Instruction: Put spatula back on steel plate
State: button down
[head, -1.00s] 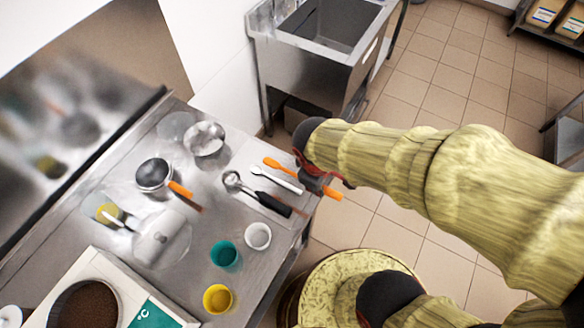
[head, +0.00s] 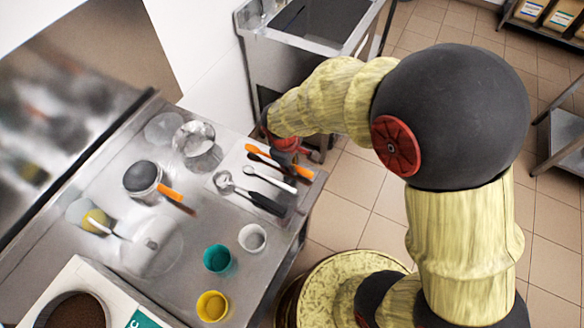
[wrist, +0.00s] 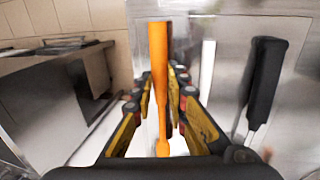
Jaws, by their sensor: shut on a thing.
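The orange spatula (head: 258,149) lies across the far right edge of the steel plate (head: 233,164) in the head view. My gripper (head: 285,152) is shut on its middle, with an orange end showing on each side. In the wrist view the spatula (wrist: 158,60) runs lengthwise between the fingers of my gripper (wrist: 157,95). A dark streak, perhaps its shadow, lies on the plate beside it. Whether the spatula touches the plate I cannot tell. A metal spoon (head: 270,179) and a black-handled scoop (head: 266,203) lie on the plate.
White (head: 252,237), teal (head: 217,258) and yellow (head: 212,305) cups stand near the table's front edge. A sink (head: 310,22) stands behind. The plate's right edge is near the table's end.

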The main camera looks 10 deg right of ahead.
jog(key=shift+s+f, duration=0.1)
jog(key=shift+f, duration=0.85)
jog(key=c, duration=1.8)
grip_release()
jog(key=shift+o, duration=0.2)
jog(key=p+v, duration=0.2)
jog(key=v, duration=1)
jog(key=shift+r+p, duration=0.2)
jog(key=shift+p, duration=0.1)
jog(key=s+d+r+m+t, duration=0.2)
jog(key=s+d+r+m, duration=0.3)
jog(key=r, duration=0.4)
jog(key=s+d+r+m+t+y, duration=0.1)
jog(key=s+d+r+m, duration=0.4)
jog(key=s+d+r, duration=0.2)
notch_tip(320, 180, up, 2)
jog(key=shift+s+r+t+y, duration=0.15)
jog(key=shift+s+t+y, duration=0.2)
jog(key=shift+s, duration=0.8)
